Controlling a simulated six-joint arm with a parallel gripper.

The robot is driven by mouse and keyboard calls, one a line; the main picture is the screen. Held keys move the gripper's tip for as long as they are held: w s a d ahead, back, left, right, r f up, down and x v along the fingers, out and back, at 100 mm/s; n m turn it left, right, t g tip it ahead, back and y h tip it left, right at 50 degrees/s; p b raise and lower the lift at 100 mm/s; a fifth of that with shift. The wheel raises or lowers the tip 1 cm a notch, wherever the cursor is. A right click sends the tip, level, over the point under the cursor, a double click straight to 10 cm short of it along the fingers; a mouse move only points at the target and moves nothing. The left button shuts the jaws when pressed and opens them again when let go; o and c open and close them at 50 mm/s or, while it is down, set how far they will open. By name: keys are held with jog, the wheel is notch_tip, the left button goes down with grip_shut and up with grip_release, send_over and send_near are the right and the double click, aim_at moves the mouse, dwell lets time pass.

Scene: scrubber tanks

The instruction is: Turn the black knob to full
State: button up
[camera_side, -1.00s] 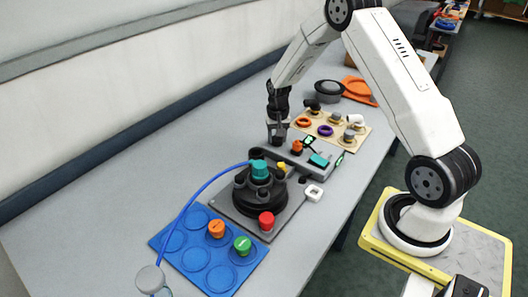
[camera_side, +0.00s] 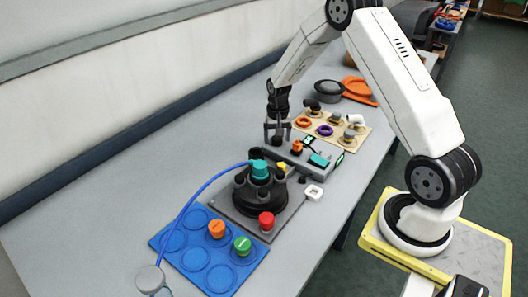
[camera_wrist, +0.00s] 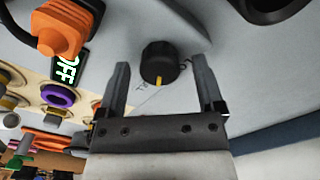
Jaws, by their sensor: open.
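The black knob (camera_wrist: 160,62) is a short dark cylinder with a yellow mark on its edge, on the grey panel (camera_wrist: 185,25). In the wrist view it sits between the two fingers of my gripper (camera_wrist: 160,66), with a visible gap on each side. My gripper is open and holds nothing. In the side view my gripper (camera_side: 277,132) points down over the left end of the grey control box (camera_side: 322,171); the knob (camera_side: 277,141) shows small and dark between the fingers. The knob's printed scale is too small to read.
An orange switch (camera_wrist: 65,28) stands beside a lit display reading OFF (camera_wrist: 70,68). The teal button (camera_side: 320,159) is on the same box. A black tank base with a teal cap (camera_side: 260,170) stands close in front. A beige board (camera_side: 350,128) with rings and fittings lies behind.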

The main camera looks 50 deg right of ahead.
aim_at(276, 139)
jog(key=shift+r, duration=3.85)
jog(key=shift+s+a+r, duration=0.1)
jog(key=shift+a, duration=0.3)
jog(key=s+a+r+n+t, duration=0.2)
jog(key=s+a+n, duration=0.7)
jog(key=s+a, duration=0.7)
jog(key=a+r, duration=0.1)
jog(key=a, duration=0.1)
jog(key=shift+a+r+t, duration=0.25)
jog(key=shift+a+t, duration=0.05)
jog(key=shift+a, duration=0.05)
